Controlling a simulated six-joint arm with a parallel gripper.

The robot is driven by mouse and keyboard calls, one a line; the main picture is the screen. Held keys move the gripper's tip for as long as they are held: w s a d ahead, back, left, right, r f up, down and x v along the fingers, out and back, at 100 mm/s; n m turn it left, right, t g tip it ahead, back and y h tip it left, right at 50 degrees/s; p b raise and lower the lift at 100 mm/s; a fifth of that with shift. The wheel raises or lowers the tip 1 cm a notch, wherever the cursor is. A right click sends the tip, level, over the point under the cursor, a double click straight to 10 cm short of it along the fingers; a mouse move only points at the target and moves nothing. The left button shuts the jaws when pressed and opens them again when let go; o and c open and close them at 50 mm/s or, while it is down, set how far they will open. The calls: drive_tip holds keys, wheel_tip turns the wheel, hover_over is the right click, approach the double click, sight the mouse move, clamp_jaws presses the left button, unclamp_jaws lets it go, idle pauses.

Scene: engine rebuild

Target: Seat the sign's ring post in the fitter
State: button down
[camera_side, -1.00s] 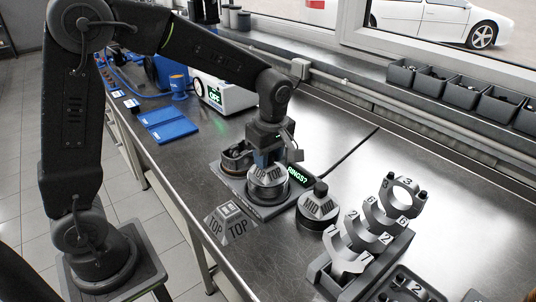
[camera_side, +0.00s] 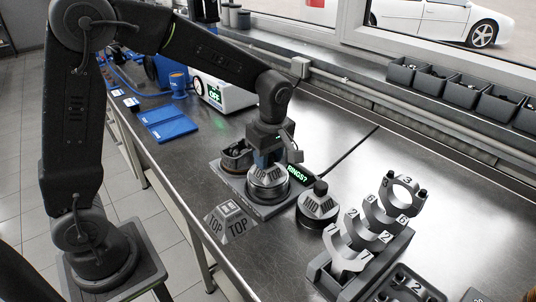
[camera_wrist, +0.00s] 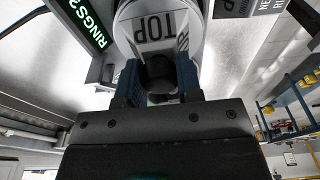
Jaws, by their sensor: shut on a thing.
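The fitter (camera_side: 281,205) is a dark base plate on the bench, with a green-lit "RINGS?" sign (camera_side: 298,175) at its right side. The sign also shows at the upper left in the wrist view (camera_wrist: 82,22). A grey round piece marked "TOP" (camera_side: 268,184), probably the ring post, stands upright over the fitter. My gripper (camera_side: 266,160) is above it. In the wrist view, my gripper's blue fingers (camera_wrist: 158,85) are shut on the piece's black knob. The piece's marked face (camera_wrist: 158,27) shows there. Its underside is hidden, so I cannot tell whether it is fully down.
A similar knobbed round piece (camera_side: 318,206) stands right of the fitter. Numbered caps (camera_side: 368,232) stand in a rack at the right. Bare bench lies beyond.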

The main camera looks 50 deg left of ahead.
drive_tip(key=shift+f, duration=0.3)
idle(0.5)
drive_tip(key=shift+c, duration=1.5)
unclamp_jaws()
drive_tip(key=shift+r, duration=3.1)
